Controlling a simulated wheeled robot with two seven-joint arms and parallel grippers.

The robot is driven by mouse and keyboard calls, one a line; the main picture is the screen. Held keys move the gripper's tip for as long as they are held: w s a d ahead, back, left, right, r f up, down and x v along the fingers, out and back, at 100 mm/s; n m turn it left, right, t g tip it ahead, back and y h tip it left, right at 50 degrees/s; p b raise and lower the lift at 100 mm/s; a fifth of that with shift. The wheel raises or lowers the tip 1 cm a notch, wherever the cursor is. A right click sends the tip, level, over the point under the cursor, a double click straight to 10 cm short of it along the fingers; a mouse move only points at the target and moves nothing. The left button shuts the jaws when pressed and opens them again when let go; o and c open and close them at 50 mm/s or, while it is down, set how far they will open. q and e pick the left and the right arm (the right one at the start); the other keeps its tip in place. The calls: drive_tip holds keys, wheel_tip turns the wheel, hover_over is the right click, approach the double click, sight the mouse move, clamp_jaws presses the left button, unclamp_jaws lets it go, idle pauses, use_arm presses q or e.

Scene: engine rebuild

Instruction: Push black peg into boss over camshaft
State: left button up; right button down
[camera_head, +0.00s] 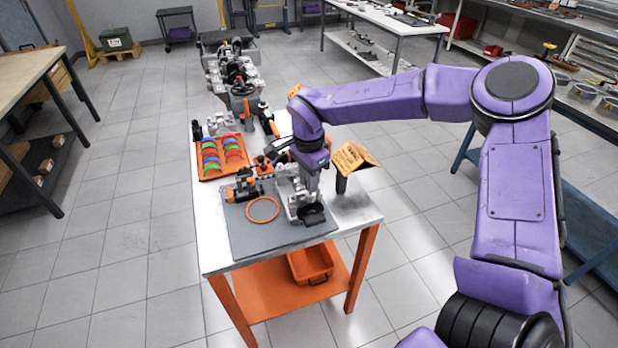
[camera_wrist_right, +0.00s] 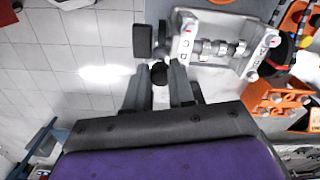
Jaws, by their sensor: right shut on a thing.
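My right gripper (camera_wrist_right: 161,82) reaches from below in the wrist view, its two grey fingers closed on a dark round end, which looks like the black peg (camera_wrist_right: 160,72). The peg is mostly hidden between the fingers. Beside it on the right is a light grey housing (camera_wrist_right: 250,72) with the shiny camshaft lobes (camera_wrist_right: 220,48) lying across it. I cannot tell whether the peg touches the boss. In the head view my right gripper (camera_head: 304,184) points down over the grey housing (camera_head: 293,205) on the table, and the peg cannot be made out. My left gripper is out of view.
The housing stands on a dark grey mat (camera_head: 246,241) on the white table. An orange ring (camera_head: 262,210) and an orange-black fixture (camera_head: 243,188) lie to its left. An orange tray of coloured shells (camera_head: 222,157) is behind.

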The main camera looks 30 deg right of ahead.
drive_tip(key=shift+f+b, duration=0.35)
drive_tip(key=shift+f, duration=0.6)
idle(0.3)
drive_tip(key=c, duration=1.2)
unclamp_jaws()
drive_tip(key=shift+r, duration=0.15)
drive_tip(key=shift+r+p, duration=1.4)
drive_tip(key=shift+p, duration=0.55)
drive_tip(key=o, duration=0.6)
drive_tip(key=shift+c, duration=0.2)
